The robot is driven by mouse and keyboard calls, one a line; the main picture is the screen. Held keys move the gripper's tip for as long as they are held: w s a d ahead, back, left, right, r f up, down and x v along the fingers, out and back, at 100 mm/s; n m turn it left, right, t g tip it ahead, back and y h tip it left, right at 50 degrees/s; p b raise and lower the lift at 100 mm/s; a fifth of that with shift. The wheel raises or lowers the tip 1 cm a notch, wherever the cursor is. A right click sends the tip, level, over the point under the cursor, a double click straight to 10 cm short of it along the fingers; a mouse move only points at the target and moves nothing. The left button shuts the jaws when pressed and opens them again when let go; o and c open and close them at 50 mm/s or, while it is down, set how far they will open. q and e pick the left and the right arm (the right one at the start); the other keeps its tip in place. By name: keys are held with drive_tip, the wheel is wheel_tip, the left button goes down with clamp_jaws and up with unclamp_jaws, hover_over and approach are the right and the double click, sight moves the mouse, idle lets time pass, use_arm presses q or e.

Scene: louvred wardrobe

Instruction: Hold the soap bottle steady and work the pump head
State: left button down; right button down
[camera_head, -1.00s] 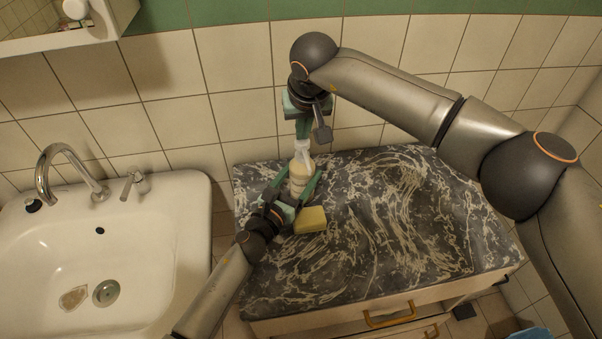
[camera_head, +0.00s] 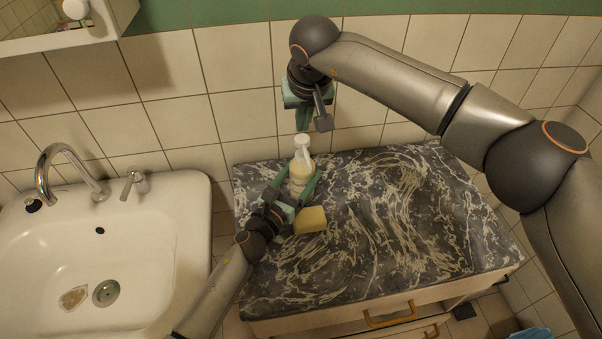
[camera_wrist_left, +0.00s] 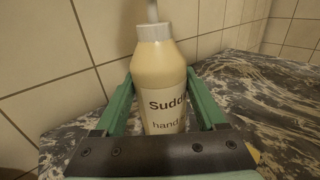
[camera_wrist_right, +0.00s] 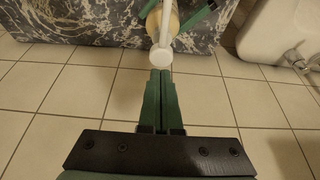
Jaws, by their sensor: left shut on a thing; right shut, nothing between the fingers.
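The soap bottle (camera_head: 298,178) is cream with a white pump head (camera_head: 302,145) and stands upright on the marbled counter. My left gripper (camera_head: 296,190) is shut on its body from the front; in the left wrist view the green fingers lie along both sides of the bottle (camera_wrist_left: 163,88) and its printed label. My right gripper (camera_head: 303,122) is shut and empty, pointing down just above the pump head. In the right wrist view its fingertips (camera_wrist_right: 160,74) are together close to the white pump head (camera_wrist_right: 153,63); whether they touch cannot be told.
A yellow sponge (camera_head: 311,220) lies on the counter (camera_head: 400,220) close to my left gripper. A white sink (camera_head: 150,240) with a tap is on the left. The tiled wall (camera_head: 235,90) is close behind the bottle. The counter's right side is clear.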

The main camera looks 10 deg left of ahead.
drive_tip(key=shift+r, duration=2.95)
use_arm(q)
unclamp_jaws()
drive_tip(key=shift+s+f, duration=0.1)
drive_tip(key=shift+s, duration=0.05)
drive_tip(key=shift+s+a, duration=0.1)
drive_tip(key=shift+s, duration=0.2)
drive_tip(key=v, duration=1.1)
